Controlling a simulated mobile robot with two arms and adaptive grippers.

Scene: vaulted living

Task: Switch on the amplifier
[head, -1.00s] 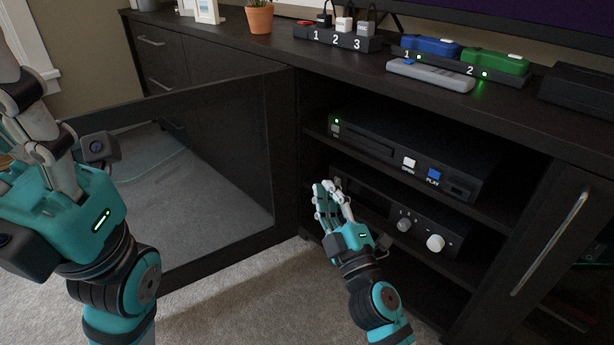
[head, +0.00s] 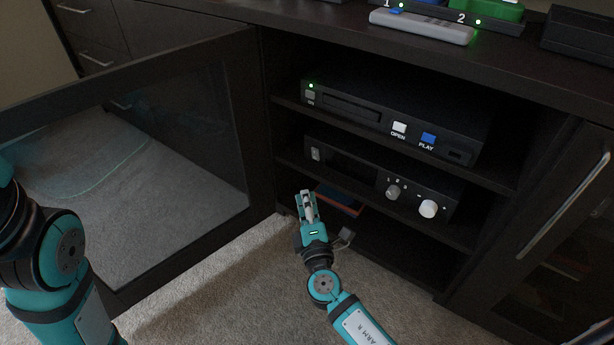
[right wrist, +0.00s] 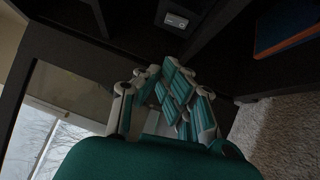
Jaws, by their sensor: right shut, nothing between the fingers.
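The amplifier (head: 380,185) is the black unit on the middle shelf of the open cabinet, with a small grey knob, a larger white knob (head: 428,208) and a light rocker switch (head: 315,154) at its left end. In the right wrist view the switch (right wrist: 176,20) shows ahead at the top, beyond my fingers. My right gripper (head: 306,192) is shut and empty, below and slightly left of the switch, apart from it. It fills the middle of the right wrist view (right wrist: 178,85). My left arm is at the left edge; its gripper is out of view.
A disc player (head: 370,113) with a lit green light sits on the shelf above. Books (head: 340,200) lie on the bottom shelf. Carpet is clear in front.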

